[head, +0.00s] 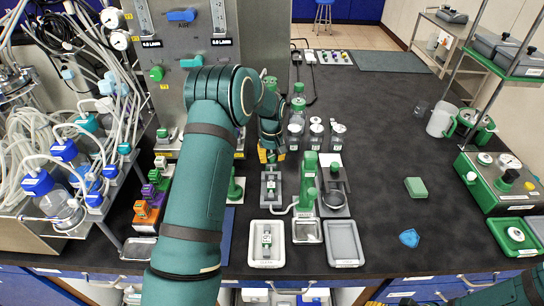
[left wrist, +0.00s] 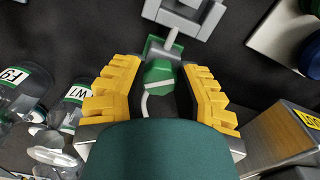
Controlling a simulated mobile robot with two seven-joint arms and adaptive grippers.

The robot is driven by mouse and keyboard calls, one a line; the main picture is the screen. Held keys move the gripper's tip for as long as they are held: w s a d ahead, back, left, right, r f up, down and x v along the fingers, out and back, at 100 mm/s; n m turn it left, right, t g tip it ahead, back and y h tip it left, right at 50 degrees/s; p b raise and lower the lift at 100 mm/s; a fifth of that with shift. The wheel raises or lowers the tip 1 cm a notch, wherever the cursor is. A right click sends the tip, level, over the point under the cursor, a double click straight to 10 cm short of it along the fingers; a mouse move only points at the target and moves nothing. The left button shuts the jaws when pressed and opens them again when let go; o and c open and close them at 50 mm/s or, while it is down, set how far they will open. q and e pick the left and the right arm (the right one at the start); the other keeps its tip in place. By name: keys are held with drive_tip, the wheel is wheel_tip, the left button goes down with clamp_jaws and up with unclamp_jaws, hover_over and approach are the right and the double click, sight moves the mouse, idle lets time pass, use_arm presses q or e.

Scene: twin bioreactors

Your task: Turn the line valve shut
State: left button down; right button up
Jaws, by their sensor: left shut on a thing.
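My left gripper (head: 271,154) is in the middle of the bench, in front of the grey panel. In the left wrist view its two yellow fingers (left wrist: 158,95) stand on either side of a green valve handle (left wrist: 158,77) and are shut on it. I take this handle to be the line valve. A pale tube runs by it, and a grey block (left wrist: 186,14) stands just beyond. In the head view the gripper hides the handle.
Capped bottles (head: 297,122) stand close to the right of the left gripper. The grey panel (head: 190,55) rises behind it. A green stand (head: 307,183), a white tray (head: 266,244) and a grey tray (head: 345,243) are nearer. The black bench is mostly clear around a green block (head: 416,187).

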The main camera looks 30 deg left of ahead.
sight(271, 157)
use_arm(q)
drive_tip(key=m, duration=0.7)
drive_tip(key=shift+s+f, duration=0.15)
idle(0.3)
drive_tip(key=c, duration=0.6)
unclamp_jaws()
drive_tip(key=shift+a, duration=0.1)
wheel_tip(271, 157, up, 12)
drive_tip(key=shift+r, duration=0.1)
idle(0.4)
